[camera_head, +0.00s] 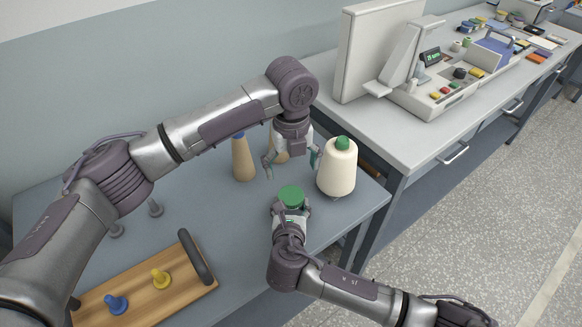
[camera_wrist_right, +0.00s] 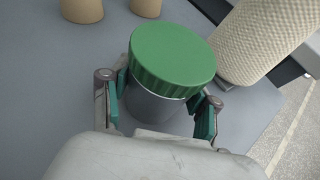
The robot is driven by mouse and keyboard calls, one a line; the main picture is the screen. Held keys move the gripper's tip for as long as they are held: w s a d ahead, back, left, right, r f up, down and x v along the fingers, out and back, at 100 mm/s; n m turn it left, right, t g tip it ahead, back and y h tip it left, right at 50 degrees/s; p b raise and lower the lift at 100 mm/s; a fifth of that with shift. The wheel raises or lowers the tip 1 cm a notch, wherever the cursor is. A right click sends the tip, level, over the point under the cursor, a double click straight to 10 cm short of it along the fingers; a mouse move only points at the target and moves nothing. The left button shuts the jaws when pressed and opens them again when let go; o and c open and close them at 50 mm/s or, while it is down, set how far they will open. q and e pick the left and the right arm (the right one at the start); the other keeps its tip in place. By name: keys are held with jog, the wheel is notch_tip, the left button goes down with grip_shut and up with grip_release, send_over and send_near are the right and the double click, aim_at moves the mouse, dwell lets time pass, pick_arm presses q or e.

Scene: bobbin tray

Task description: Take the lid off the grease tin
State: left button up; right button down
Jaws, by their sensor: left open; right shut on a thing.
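The grease tin (camera_wrist_right: 155,108) is a grey cylinder with a ribbed green lid (camera_head: 291,195) on top. The lid also shows large in the right wrist view (camera_wrist_right: 172,55), seated on the tin. My right gripper (camera_wrist_right: 160,112) is shut around the tin's body below the lid, one finger on each side. In the head view the right gripper (camera_head: 291,210) comes from the front. The tin's base is hidden, so I cannot tell whether it touches the table. My left gripper (camera_head: 291,168) is open and empty, pointing down just above and behind the lid.
A cream thread cone (camera_head: 336,172) with a green top stands close right of the tin. Tan cones (camera_head: 243,162) stand behind left. A wooden tray (camera_head: 133,290) with blue and yellow pegs lies front left. The grey table (camera_head: 205,215) is clear between tray and tin.

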aim_at(291, 195)
pick_arm(q)
jog(key=shift+s+a+f, duration=0.1)
jog(key=shift+s+f, duration=0.1)
jog(key=shift+s, duration=0.15)
pick_arm(e)
jog(key=shift+f, duration=0.1)
pick_arm(q)
jog(key=shift+f, duration=0.35)
notch_tip(291, 195, down, 7)
